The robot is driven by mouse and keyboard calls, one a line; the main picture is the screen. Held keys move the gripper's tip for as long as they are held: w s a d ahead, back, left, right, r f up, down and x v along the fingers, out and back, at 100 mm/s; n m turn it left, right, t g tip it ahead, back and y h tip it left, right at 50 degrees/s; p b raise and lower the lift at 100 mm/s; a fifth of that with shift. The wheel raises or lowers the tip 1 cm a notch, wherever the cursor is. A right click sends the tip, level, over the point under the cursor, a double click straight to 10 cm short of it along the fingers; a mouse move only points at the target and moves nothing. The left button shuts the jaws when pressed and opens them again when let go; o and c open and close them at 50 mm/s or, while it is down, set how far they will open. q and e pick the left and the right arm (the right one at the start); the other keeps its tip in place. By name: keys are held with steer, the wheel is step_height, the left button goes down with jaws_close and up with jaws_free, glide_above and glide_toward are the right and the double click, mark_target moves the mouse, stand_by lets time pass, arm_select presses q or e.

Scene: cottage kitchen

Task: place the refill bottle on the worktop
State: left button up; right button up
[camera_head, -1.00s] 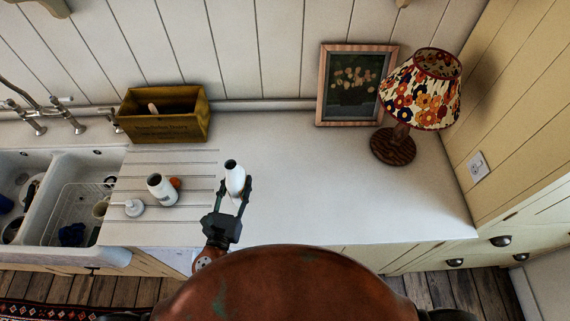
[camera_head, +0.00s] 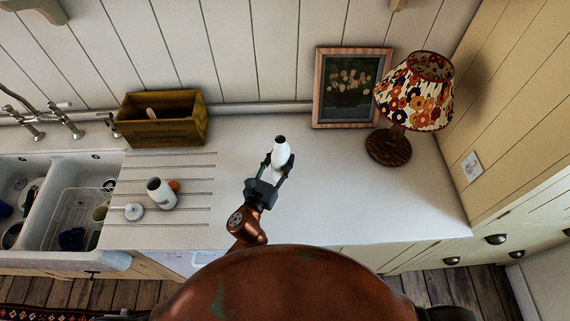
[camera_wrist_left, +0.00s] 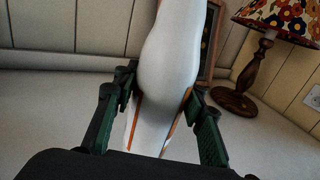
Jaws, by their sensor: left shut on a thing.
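The refill bottle (camera_head: 281,152) is white with a dark open neck. It is held between the fingers of my left gripper (camera_head: 270,172), above the worktop (camera_head: 340,195). In the left wrist view the bottle (camera_wrist_left: 168,70) fills the middle, with orange marks low on its side. The fingers of the left gripper (camera_wrist_left: 160,110) are shut on both sides of it. The bottle's base is hidden behind the gripper, so I cannot tell its gap to the worktop. My right gripper is not in view.
A lamp (camera_head: 391,147) and a framed picture (camera_head: 350,87) stand at the back right. A wooden box (camera_head: 162,120) is at the back left. A white container (camera_head: 160,192) and a pump top (camera_head: 134,211) are on the grooved drainer beside the sink (camera_head: 60,165). The worktop's middle is clear.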

arm_select(q)
steer(key=w+f, duration=0.1)
steer(key=w+d+f, duration=0.1)
steer(key=f, duration=0.1)
steer(key=shift+w+d+b, duration=0.15)
steer(key=shift+b, duration=0.25)
steer(key=shift+w+f+b, duration=0.1)
steer(key=shift+f+b, duration=0.2)
steer(key=shift+f, duration=1.4)
steer(key=shift+f, duration=0.15)
steer(key=o, duration=1.4)
